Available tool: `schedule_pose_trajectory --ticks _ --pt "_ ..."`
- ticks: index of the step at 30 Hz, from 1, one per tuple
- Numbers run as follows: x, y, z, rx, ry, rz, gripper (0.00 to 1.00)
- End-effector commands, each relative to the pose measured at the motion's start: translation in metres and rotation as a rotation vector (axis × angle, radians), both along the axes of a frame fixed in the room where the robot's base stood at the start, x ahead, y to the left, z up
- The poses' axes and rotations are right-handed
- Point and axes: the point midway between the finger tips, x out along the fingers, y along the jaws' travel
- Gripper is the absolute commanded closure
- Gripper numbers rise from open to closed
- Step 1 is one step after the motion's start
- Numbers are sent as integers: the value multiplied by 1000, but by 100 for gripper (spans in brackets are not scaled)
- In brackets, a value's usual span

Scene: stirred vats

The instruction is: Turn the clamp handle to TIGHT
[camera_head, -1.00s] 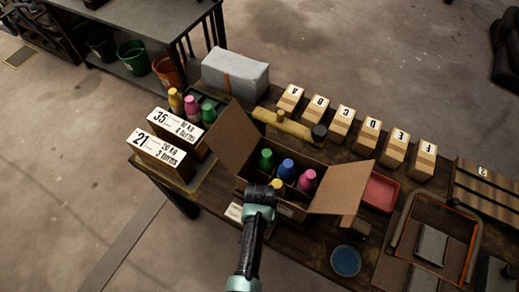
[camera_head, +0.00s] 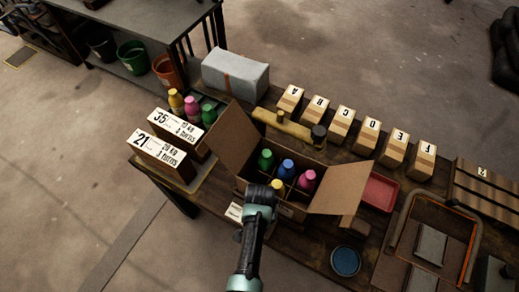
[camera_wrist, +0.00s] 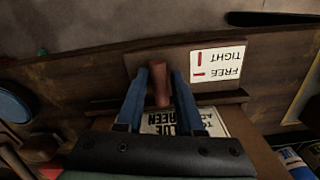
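In the wrist view, the clamp handle (camera_wrist: 160,84), a short reddish-brown grip, sticks out from a dark wooden board (camera_wrist: 140,58). My gripper (camera_wrist: 161,78) has its two blue fingers on either side of the handle, with narrow gaps showing, so it looks open around it. A white label (camera_wrist: 222,60) beside the handle shows upside down, with the words TIGHT and FREE and a red mark at each. I cannot tell which mark the handle points at. In the head view, my arm's wrist hides the handle and the fingers.
An open cardboard box (camera_head: 232,145) with several colored bottles stands just beyond my wrist. A red tray (camera_head: 380,191) and a blue round dish (camera_head: 345,261) lie to the right. Lettered blocks line the back.

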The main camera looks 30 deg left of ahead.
Motion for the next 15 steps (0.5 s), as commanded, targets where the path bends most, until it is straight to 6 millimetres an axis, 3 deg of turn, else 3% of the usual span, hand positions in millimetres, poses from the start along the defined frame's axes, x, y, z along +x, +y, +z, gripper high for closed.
schedule_pose_trajectory --ticks 3,15 --pt "0 0 0 0 0 1 45" --pt "0 0 7 0 -1 3 45"
